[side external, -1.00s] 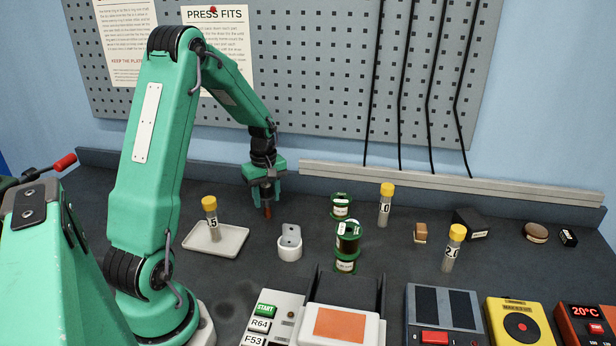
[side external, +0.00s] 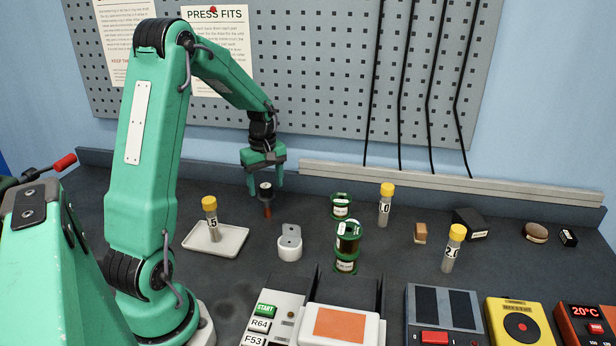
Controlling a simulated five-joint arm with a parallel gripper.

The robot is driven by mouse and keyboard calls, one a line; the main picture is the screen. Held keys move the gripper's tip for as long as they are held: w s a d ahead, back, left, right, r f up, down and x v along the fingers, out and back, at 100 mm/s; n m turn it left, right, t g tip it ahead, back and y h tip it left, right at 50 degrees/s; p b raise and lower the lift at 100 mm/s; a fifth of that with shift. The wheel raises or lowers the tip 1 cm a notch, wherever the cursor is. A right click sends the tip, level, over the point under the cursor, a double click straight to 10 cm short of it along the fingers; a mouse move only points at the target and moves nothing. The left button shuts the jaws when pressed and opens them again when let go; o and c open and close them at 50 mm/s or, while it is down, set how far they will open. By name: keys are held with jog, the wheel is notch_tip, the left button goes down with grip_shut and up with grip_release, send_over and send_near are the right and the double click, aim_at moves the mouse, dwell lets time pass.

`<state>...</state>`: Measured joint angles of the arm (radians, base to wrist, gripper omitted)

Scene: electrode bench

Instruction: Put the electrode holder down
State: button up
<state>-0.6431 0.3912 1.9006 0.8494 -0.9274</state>
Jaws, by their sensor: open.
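The electrode holder (side external: 267,203) looks like a small dark upright piece with a pale top and a reddish-brown lower end. It stands on the dark bench behind the white block. My gripper (side external: 265,180) is open just above and around its top, its fingers pointing down and spread apart. I cannot tell whether a finger still touches the holder.
A white block with a hole (side external: 290,243) stands just in front. A tray (side external: 222,240) with a yellow-capped vial (side external: 210,215) is to the left. Devices line the front edge. Bare bench lies behind the tray.

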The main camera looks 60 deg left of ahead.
notch_tip(320, 180, up, 8)
jog(key=shift+f, duration=0.1)
dwell(0.4)
dwell(0.4)
jog(key=shift+d, duration=0.25)
jog(key=s+d+r+m+t, duration=0.1)
jog(key=d+r+m, duration=0.3)
jog(key=d, duration=0.3)
jog(key=s+d+r+m+t, duration=0.1)
jog(key=s+d+r+m, duration=0.2)
jog(key=d, duration=0.4)
jog(key=s+d+r+m+t, duration=0.1)
jog(key=s+d+m+t, duration=0.2)
jog(key=s+d+m, duration=0.5)
jog(key=shift+d+m+t, duration=0.3)
jog(key=shift+d+m, duration=1.2)
jog(key=shift+d, duration=0.2)
